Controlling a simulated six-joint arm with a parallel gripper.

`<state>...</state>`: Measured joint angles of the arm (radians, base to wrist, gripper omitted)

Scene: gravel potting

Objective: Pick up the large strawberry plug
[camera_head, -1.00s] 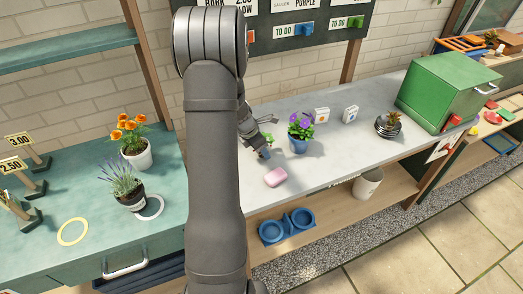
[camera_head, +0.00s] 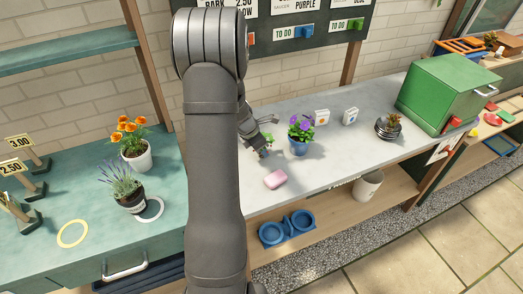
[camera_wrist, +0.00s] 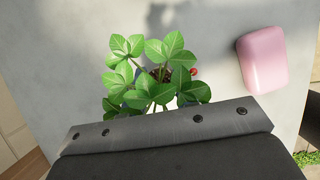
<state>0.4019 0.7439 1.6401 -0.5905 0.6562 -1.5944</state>
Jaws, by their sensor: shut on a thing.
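The strawberry plug (camera_wrist: 150,85) shows in the wrist view as a cluster of green three-part leaves with a small red berry at its right side. Its lower part is mostly hidden by the leaves and by the dark plate of my gripper. In the head view my gripper (camera_head: 265,147) is low over the grey bench, left of the purple-flowered pot, and is shut on the plug. The plug is small and partly hidden there, so I cannot tell whether it is clear of the bench.
A pink block (camera_head: 275,179) lies on the grey bench (camera_head: 330,165) close to my gripper; it also shows in the wrist view (camera_wrist: 263,58). A purple-flowered blue pot (camera_head: 299,146) stands to the right. A succulent in a dark round pot (camera_head: 388,131) and a green cabinet (camera_head: 440,92) stand farther right.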

